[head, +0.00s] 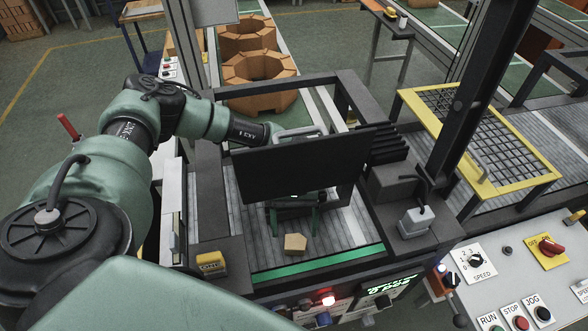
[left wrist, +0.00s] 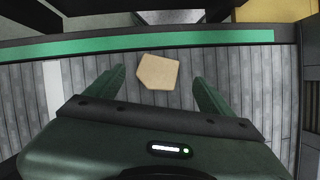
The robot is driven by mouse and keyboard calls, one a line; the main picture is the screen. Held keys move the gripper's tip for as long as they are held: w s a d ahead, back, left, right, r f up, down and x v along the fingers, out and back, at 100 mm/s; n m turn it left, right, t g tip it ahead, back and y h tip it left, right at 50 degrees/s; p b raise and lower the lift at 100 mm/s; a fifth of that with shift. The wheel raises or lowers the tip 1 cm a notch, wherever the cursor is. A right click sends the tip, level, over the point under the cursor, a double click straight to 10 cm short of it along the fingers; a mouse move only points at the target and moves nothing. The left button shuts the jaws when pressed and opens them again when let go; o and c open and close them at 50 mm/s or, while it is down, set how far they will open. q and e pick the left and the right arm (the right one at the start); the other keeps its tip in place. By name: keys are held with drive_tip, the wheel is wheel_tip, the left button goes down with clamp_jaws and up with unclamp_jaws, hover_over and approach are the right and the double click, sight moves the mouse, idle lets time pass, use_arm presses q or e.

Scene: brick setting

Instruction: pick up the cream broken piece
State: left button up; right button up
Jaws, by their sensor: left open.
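The cream broken piece (head: 295,243) lies on the grey slatted conveyor bed, near the green strip at its front edge. In the left wrist view the piece (left wrist: 158,71) is a small angular block between and just beyond the fingertips. My left gripper (head: 294,222) is open, with green fingers pointing toward the piece. In the left wrist view its two fingers (left wrist: 157,78) stand apart with a gap on either side of the piece, touching neither side. A dark panel in the head view hides the upper part of the gripper. My right gripper is not in view.
The dark flat panel (head: 305,165) stands over the bed, inside a dark frame. A yellow box (head: 211,263) sits at the front left corner and a grey box (head: 416,222) at the right. A yellow-framed mesh guard (head: 478,140) is farther right. Bare slats surround the piece.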

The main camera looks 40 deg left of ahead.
sight(296, 241)
use_arm(q)
drive_tip(key=shift+d+f, duration=0.1)
drive_tip(key=shift+d, duration=0.2)
drive_tip(key=p+x, duration=0.3)
drive_tip(key=x, duration=0.1)
drive_tip(key=shift+f, duration=0.6)
drive_tip(key=shift+c, duration=1)
drive_tip(key=c, duration=1.3)
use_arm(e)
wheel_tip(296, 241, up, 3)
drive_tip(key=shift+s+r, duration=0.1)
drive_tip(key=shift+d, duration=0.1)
